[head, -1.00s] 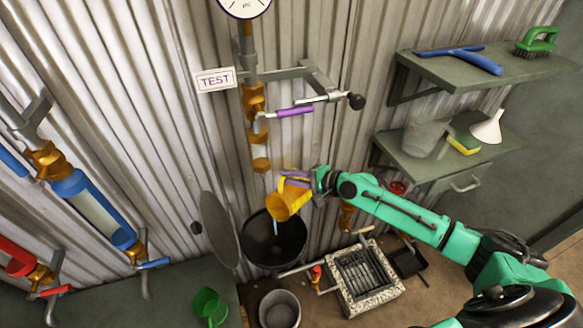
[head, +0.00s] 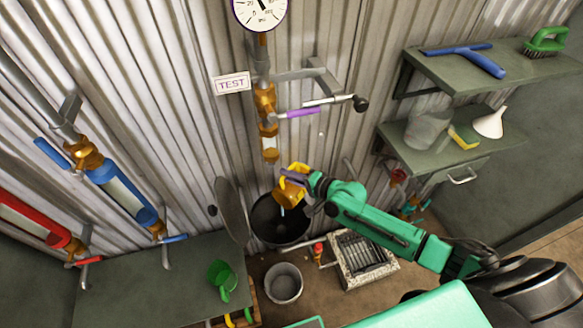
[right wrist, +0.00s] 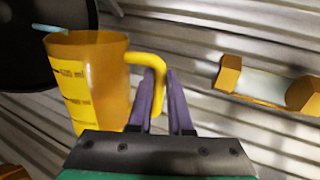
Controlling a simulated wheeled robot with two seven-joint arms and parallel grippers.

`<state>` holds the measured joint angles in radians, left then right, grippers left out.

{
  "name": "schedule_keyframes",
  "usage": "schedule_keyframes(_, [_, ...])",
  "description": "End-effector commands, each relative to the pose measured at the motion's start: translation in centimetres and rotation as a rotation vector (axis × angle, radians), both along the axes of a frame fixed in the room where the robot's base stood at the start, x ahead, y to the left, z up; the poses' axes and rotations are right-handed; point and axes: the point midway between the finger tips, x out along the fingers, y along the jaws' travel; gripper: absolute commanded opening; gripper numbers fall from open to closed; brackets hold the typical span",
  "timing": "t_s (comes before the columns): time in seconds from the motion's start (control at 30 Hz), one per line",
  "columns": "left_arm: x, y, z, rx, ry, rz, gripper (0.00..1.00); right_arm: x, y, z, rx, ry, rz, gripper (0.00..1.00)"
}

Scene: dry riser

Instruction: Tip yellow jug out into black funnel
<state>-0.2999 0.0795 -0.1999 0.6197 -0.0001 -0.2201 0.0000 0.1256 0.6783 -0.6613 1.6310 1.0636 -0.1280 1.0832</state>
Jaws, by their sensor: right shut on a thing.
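The yellow jug (head: 288,193) is a see-through measuring jug, tilted with its mouth down over the black funnel (head: 268,224). A short pale blue stream shows at its mouth. In the right wrist view the jug (right wrist: 100,85) has dark volume marks, and pale blue shows at its rim. My right gripper (head: 297,178) is shut on the jug's handle; its purple fingers (right wrist: 168,98) sit on both sides of it. The funnel is a wide dark bowl, partly hidden behind the jug. My left gripper is not in view.
A grey round lid (head: 229,205) stands up left of the funnel. The pipe with purple-handled valve (head: 300,113) hangs above the jug. A grey bucket (head: 283,283) and a drain grate (head: 360,258) are below. A green jug (head: 221,275) stands on the left bench.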

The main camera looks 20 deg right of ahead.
Motion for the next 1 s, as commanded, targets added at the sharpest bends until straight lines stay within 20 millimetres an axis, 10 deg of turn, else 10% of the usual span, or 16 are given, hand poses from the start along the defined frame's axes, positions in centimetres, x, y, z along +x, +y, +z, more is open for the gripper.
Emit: schedule_keyframes(1.0, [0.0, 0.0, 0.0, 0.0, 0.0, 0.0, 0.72, -2.8, 3.9, 0.0, -0.276, -0.204, -0.004, 0.0])
